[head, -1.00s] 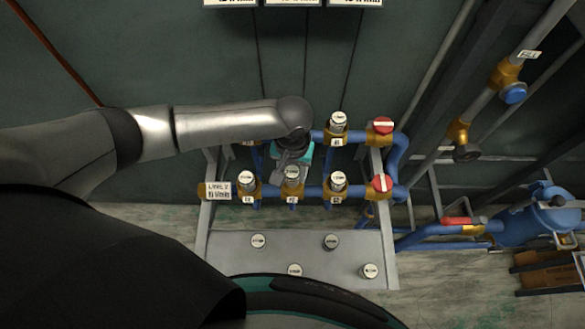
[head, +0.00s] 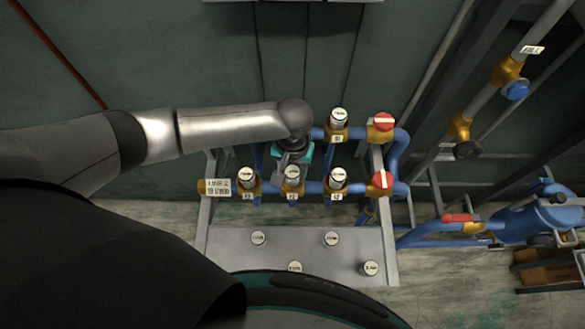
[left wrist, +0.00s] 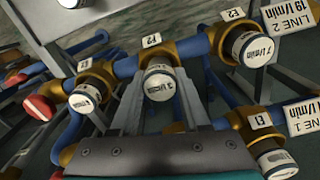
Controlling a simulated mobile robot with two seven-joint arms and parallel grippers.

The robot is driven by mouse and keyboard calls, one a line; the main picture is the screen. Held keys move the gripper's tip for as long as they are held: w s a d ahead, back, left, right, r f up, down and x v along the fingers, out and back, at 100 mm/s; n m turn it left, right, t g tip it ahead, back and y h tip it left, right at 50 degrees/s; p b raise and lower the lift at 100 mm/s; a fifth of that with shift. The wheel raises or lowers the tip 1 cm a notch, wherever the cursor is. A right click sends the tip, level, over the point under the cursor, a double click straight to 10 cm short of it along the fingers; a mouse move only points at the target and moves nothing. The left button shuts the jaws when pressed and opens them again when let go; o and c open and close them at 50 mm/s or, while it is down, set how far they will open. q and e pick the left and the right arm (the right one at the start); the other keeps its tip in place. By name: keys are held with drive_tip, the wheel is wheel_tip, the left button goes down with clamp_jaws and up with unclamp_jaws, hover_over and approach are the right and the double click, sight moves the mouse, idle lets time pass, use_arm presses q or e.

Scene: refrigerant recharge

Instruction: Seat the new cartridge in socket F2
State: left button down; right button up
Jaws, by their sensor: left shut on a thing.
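My left gripper (head: 287,166) reaches over the pipe rack from the left. It is shut on a white-capped cartridge (head: 293,174) at the middle socket of the lower pipe row. In the left wrist view, its grey fingers (left wrist: 158,110) flank this cartridge (left wrist: 160,83), whose cap reads in l/min. The brass socket (left wrist: 172,49) behind it bears a small label (left wrist: 151,40) that looks like F2. The cartridge lines up with the socket, but I cannot tell how deep it sits. My right gripper is not in view.
Neighbouring cartridges stand close on the left (head: 247,176) and right (head: 338,177) of the lower row. Another stands in the upper row (head: 338,117). Red-handled valves (head: 382,181) are at the right. Several loose cartridges stand on the grey plate (head: 300,250) below.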

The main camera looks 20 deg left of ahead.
use_arm(q)
drive_tip(key=shift+f, duration=0.2)
idle(0.3)
drive_tip(key=shift+f+b, duration=0.3)
drive_tip(key=shift+f, duration=0.2)
drive_tip(key=shift+s+f, duration=0.3)
drive_tip(key=c, duration=0.6)
unclamp_jaws()
drive_tip(key=shift+f, duration=0.1)
drive_tip(key=shift+o, duration=1.5)
drive_tip(key=shift+r, duration=0.4)
wheel_tip(320, 180, up, 16)
drive_tip(key=p, duration=0.2)
drive_tip(key=shift+w+f, duration=0.2)
drive_tip(key=shift+f, duration=0.05)
